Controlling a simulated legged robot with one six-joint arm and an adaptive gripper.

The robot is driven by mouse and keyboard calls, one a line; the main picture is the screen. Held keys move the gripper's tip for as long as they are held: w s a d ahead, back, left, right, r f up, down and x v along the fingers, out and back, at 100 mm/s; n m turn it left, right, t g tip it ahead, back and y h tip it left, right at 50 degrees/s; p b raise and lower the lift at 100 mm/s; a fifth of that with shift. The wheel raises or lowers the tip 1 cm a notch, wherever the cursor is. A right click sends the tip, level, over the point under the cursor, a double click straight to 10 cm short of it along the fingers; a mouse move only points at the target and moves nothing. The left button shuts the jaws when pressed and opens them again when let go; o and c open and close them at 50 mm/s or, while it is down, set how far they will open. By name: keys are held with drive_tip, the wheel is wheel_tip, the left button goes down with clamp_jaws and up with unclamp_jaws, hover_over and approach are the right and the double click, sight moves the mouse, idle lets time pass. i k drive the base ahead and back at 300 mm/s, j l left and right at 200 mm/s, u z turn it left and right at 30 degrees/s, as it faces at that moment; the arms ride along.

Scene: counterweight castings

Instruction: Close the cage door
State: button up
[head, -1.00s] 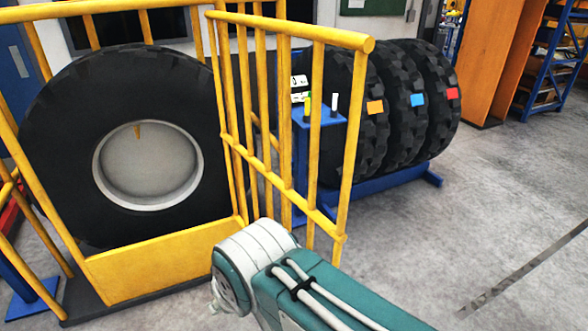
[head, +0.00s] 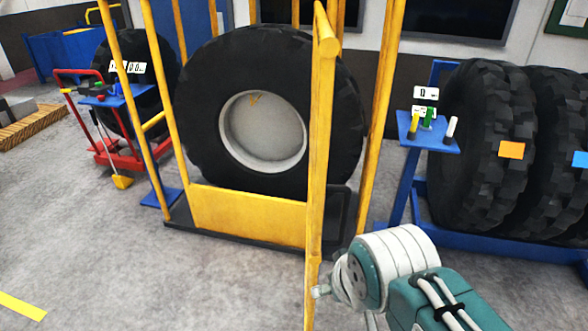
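The yellow cage (head: 250,216) stands ahead with a large black tyre (head: 205,120) upright inside it. The cage door (head: 318,160) is a yellow barred panel. It stands open, swung out toward me, and shows nearly edge-on as one thick post and top rail. The end of my arm is at the lower right, just right of the door's near edge. A small pale part of my gripper (head: 321,291) shows beside the door's lower part; whether it touches is unclear. The rest of the gripper is hidden behind my arm, so its fingers cannot be read.
A blue rack (head: 475,246) of tyres stands right of the cage, with a small blue control stand (head: 432,140) before it. A red trolley (head: 113,155) and another tyre are at the left. Grey floor is clear at front left.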

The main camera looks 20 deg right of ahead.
sight(326, 46)
drive_tip(key=i+l+u, duration=0.1)
drive_tip(key=l, duration=0.45)
drive_tip(key=i+l+u, duration=0.1)
drive_tip(key=l, duration=0.4)
drive_tip(key=i+l+u, duration=0.35)
drive_tip(key=i+l, duration=0.3)
drive_tip(key=k+j+z, duration=0.1)
drive_tip(key=k, duration=0.35)
drive_tip(key=k+j+z, duration=0.15)
drive_tip(key=k+j, duration=0.15)
drive_tip(key=k, duration=0.15)
